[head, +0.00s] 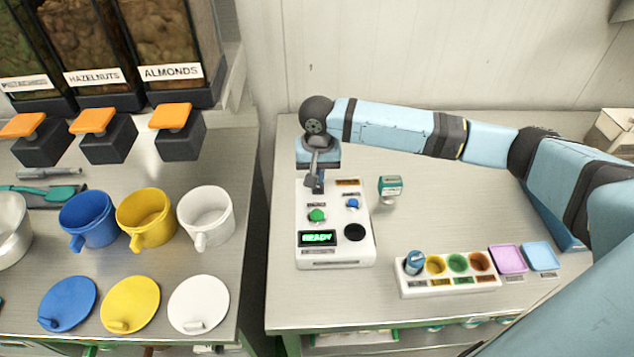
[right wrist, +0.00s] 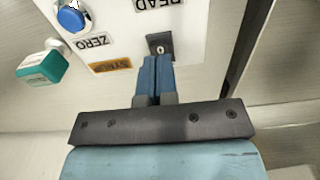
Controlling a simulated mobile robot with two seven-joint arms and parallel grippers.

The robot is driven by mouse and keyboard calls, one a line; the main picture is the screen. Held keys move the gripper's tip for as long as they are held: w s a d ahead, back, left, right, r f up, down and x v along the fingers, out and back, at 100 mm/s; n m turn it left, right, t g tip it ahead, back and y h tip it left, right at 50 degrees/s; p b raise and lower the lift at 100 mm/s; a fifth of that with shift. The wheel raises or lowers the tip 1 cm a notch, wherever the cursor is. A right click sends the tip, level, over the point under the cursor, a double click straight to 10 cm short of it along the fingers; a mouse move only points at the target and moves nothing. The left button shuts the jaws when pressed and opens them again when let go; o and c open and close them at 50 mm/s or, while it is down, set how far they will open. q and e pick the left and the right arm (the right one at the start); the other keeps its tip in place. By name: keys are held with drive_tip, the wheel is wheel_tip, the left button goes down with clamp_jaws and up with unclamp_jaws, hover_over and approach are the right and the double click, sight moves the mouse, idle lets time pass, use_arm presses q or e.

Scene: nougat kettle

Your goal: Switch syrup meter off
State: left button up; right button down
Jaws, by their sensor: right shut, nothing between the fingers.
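The syrup meter (head: 334,222) is a white box with a green lit display (head: 317,238) reading READY. It has a green button (head: 317,215), a blue button (head: 353,203) and a dark round spot at its near right. My right gripper (head: 317,188) is shut and empty, pointing down at the meter's far left corner. In the right wrist view its closed blue fingertips (right wrist: 150,64) are right at a small dark switch (right wrist: 160,43) marked 0, covering part of it. I cannot tell whether they touch it. An orange label (right wrist: 110,66) lies beside them. My left gripper is not in view.
A teal-and-white stamp-like item (head: 390,187) stands just right of the meter. A white rack with coloured wells (head: 448,281) and two coloured pads are at the near right. Cups, lids and nut dispensers fill the left table (head: 235,150), across a gap.

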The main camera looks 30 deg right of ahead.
drive_tip(key=shift+f, duration=1.2)
idle(0.6)
wheel_tip(320, 180, up, 3)
drive_tip(key=p, duration=0.4)
drive_tip(key=shift+r+p, duration=0.8)
drive_tip(key=shift+p, duration=0.3)
wheel_tip(320, 180, up, 2)
drive_tip(key=p, duration=0.3)
drive_tip(key=shift+r, duration=0.25)
drive_tip(key=shift+f, duration=0.1)
